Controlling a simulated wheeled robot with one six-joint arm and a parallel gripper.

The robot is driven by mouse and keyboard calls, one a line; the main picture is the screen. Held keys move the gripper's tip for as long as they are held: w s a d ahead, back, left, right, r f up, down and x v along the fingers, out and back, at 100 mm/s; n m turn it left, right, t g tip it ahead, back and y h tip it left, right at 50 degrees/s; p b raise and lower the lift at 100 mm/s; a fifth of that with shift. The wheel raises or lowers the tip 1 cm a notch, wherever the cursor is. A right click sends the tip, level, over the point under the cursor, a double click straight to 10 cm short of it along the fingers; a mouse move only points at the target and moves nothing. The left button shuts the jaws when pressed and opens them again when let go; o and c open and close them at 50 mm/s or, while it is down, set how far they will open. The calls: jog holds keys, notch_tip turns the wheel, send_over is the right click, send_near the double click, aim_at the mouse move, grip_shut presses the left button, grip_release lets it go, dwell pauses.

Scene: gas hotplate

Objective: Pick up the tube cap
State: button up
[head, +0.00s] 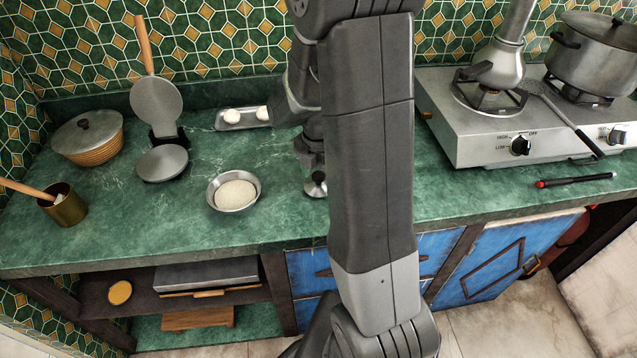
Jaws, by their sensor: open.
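I cannot make out a tube cap for certain. A small round metallic piece (316,184) shows just below my gripper, close to the counter's front part; I cannot tell what it is. A thin black tube-like item with a red end (577,180) lies on the counter in front of the hotplate. My gripper (311,166) is open and points down over the green counter (285,205), left of my upright arm. My arm hides part of the gripper and the counter behind it.
A bowl of flour or dough (235,191) stands left of my gripper, and a tray with white balls (243,117) behind it. A press (158,125), basket (88,137) and brass cup (63,204) are further left.

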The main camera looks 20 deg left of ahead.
jog(key=c, duration=1.2)
